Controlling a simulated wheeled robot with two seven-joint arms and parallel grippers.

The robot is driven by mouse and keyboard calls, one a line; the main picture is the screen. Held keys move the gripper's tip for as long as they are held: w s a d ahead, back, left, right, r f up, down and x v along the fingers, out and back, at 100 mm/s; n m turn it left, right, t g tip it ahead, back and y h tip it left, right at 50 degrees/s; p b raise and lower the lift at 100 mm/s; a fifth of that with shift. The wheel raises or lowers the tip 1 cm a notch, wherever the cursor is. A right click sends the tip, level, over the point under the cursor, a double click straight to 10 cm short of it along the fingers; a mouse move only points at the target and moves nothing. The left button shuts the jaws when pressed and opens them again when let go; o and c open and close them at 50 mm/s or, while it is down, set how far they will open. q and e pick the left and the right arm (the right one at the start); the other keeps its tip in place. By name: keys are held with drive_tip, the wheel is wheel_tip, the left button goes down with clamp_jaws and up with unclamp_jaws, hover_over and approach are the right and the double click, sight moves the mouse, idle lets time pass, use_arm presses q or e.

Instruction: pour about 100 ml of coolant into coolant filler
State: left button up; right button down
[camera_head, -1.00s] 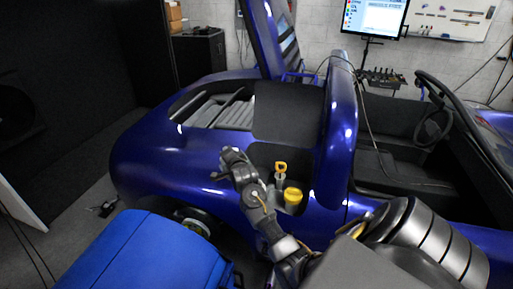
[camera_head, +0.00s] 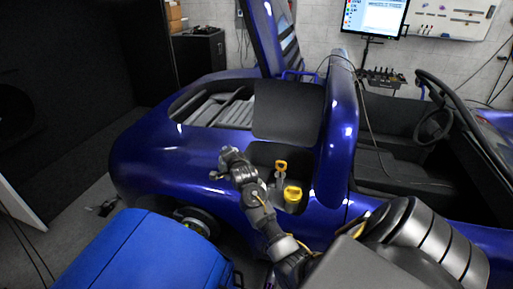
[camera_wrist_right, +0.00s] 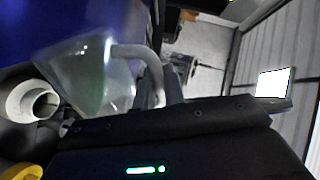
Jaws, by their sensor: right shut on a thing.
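My right gripper (camera_head: 230,157) is over the blue car's side, left of the open recess with yellow fittings. In the right wrist view it is shut on the handle of a translucent jug (camera_wrist_right: 88,75). The jug looks tilted and has a greenish tint inside; its liquid level is unclear. A round, pale, open neck (camera_wrist_right: 35,101) shows left of the jug, apart from its body. I cannot tell for sure whether it is the coolant filler. The jug cannot be made out in the head view. My left gripper is not in view.
A blue case-like object (camera_head: 140,255) stands at the front left. A monitor (camera_head: 375,16) is at the back.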

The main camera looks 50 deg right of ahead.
drive_tip(key=shift+s+d+f+m+b, duration=0.1)
drive_tip(key=shift+d+f+m+b, duration=0.25)
drive_tip(key=shift+b, duration=0.1)
idle(0.3)
drive_tip(key=shift+s+d+f+m+y+p, duration=0.1)
drive_tip(key=shift+s+d+m+y+p, duration=0.1)
drive_tip(key=shift+d+m+y+p, duration=0.35)
idle(0.5)
drive_tip(key=shift+d+h, duration=0.15)
drive_tip(key=shift+h, duration=0.1)
